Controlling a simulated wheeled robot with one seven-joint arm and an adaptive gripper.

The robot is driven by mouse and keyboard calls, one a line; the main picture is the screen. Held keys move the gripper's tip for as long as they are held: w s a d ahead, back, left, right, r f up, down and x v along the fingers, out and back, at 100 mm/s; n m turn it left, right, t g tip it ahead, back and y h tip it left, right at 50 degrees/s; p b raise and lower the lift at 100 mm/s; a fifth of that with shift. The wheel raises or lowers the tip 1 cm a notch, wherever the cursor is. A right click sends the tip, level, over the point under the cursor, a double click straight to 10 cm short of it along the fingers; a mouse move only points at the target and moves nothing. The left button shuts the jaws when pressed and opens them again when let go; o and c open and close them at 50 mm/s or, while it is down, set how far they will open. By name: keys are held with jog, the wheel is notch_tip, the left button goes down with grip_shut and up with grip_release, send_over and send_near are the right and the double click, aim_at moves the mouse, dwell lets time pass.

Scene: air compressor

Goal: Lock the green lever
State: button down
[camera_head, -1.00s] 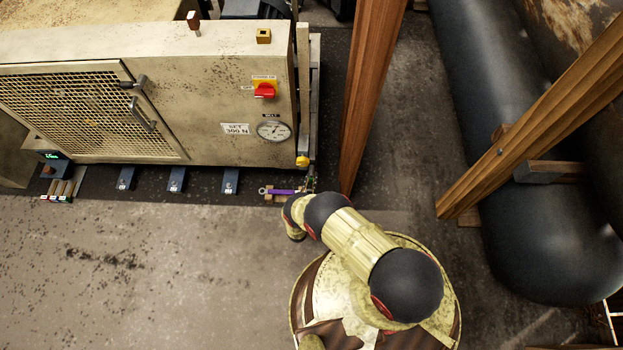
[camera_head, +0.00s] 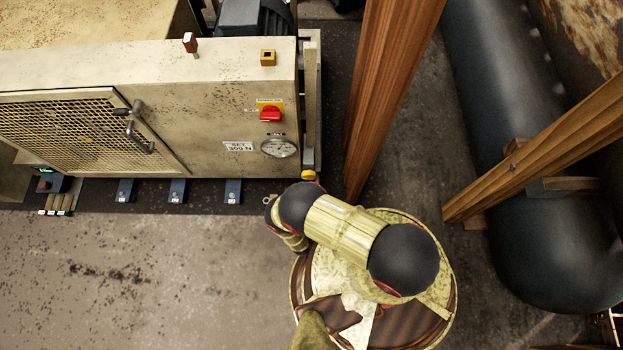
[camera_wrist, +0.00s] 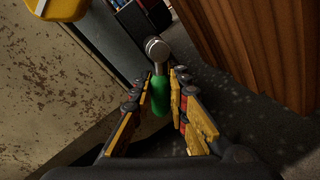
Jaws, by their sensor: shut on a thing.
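The green lever (camera_wrist: 161,97) is in the wrist view, a short green grip with a round silver metal end (camera_wrist: 157,48) pointing away from me. My gripper (camera_wrist: 163,85) has one finger on each side of the green grip, and it is shut on it. In the head view, my arm covers the compressor's lower right corner, so the lever and my fingertips are hidden there.
The beige compressor (camera_head: 205,130) has a red knob (camera_head: 270,114), a gauge (camera_head: 279,148) and a mesh door (camera_head: 60,130). A wooden post (camera_head: 385,90) stands close on the right; a dark tank (camera_head: 500,130) lies beyond. The floor (camera_head: 150,270) at front left is clear.

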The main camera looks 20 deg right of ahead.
jog(key=m, duration=0.2)
jog(key=a+r+m+y, duration=0.1)
jog(key=m, duration=0.1)
jog(key=shift+w+a+r+m+p, duration=0.1)
jog(key=shift+w+r+m+p, duration=0.1)
jog(key=shift+m+p, duration=0.15)
dwell(0.3)
jog(key=c, duration=1.7)
grip_release()
